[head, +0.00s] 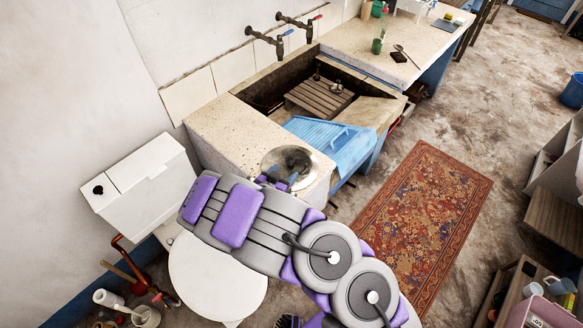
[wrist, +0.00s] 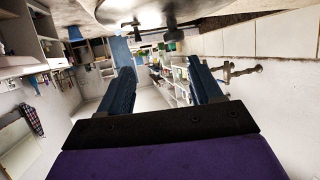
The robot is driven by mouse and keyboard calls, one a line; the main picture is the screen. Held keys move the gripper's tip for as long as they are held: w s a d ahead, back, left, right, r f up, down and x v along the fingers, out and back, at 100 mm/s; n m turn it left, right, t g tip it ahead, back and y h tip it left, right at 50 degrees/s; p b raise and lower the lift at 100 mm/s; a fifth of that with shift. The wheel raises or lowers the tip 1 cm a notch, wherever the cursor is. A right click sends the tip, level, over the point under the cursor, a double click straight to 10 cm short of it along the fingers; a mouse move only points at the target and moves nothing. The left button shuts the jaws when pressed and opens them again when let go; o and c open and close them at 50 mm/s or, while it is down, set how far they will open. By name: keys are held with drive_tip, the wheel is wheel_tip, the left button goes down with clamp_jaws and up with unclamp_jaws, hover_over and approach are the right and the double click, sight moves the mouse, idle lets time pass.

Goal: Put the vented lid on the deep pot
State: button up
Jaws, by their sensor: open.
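A round, shiny grey lid (head: 312,172) with a dark middle is at the near end of the stone counter. Its dark knob shows at the top of the upside-down wrist view, with the lid (wrist: 112,10) partly cut off by the frame. My gripper (head: 280,174) is at the lid's near-left edge in the head view. In the wrist view my gripper (wrist: 162,80) is open, with nothing between its two fingers. I cannot tell whether it touches the lid. I cannot make out the deep pot in either view.
The stone trough (head: 362,82) holds a wooden slatted rack (head: 318,100). A blue washboard (head: 335,140) leans across its front. Two wall taps (head: 268,38) jut out above. A white toilet (head: 215,275) stands at lower left. A patterned rug (head: 425,215) lies on open floor.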

sight(286, 162)
drive_tip(key=x, duration=0.2)
drive_tip(key=shift+w+d+f, duration=0.2)
drive_tip(key=shift+w+d, duration=0.05)
drive_tip(key=shift+d, duration=0.1)
drive_tip(key=w+a+f, duration=0.1)
drive_tip(key=w+a+f+b, duration=0.1)
drive_tip(key=a, duration=0.1)
drive_tip(key=shift+w+a, duration=0.1)
drive_tip(key=shift+w, duration=0.3)
drive_tip(key=w+d, duration=0.1)
drive_tip(key=d, duration=0.1)
drive_tip(key=w+d+b, duration=0.1)
drive_tip(key=d, duration=0.1)
drive_tip(key=shift+w+f, duration=0.2)
drive_tip(key=shift+w+f+b, duration=0.45)
drive_tip(key=shift+w+f, duration=0.05)
drive_tip(key=shift+w, duration=0.35)
drive_tip(key=shift+w+a+f, duration=0.1)
drive_tip(key=shift+w+a, duration=0.05)
drive_tip(key=shift+a, duration=0.25)
drive_tip(key=shift+w+a+f, duration=0.1)
drive_tip(key=shift+w+a, duration=0.05)
drive_tip(key=shift+a, duration=0.5)
drive_tip(key=shift+d+r, duration=0.15)
drive_tip(key=shift+d, duration=1)
drive_tip(key=c, duration=0.5)
drive_tip(key=shift+a, duration=0.65)
drive_tip(key=c, duration=0.5)
drive_tip(key=shift+a, duration=0.1)
clamp_jaws()
